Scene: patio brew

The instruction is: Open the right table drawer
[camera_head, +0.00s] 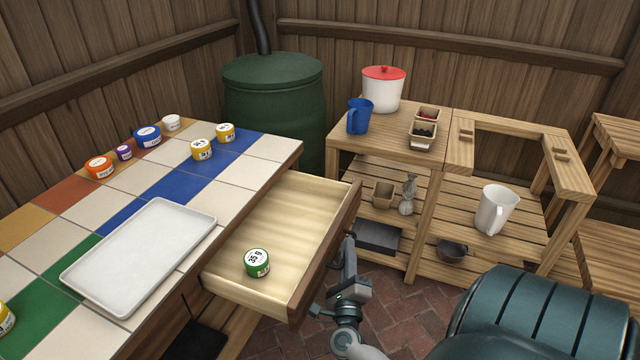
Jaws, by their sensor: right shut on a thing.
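The right table drawer (285,225) is pulled well out from the tiled table (262,178), and its pale wooden inside shows. A green-sided jar with a white label (257,263) stands in it near the lower left corner. My right gripper (349,246) is at the outer face of the drawer's dark wooden front, shut on the drawer handle. The handle itself is hidden behind the drawer front and the gripper. My left gripper is not in view.
A white tray (140,254) and several coloured jars, one of them orange (100,167), stand on the tabletop. A green barrel (273,95) stands behind. A wooden shelf unit (392,148) with a blue jug (360,117) is at right. Brick floor (400,312) shows between.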

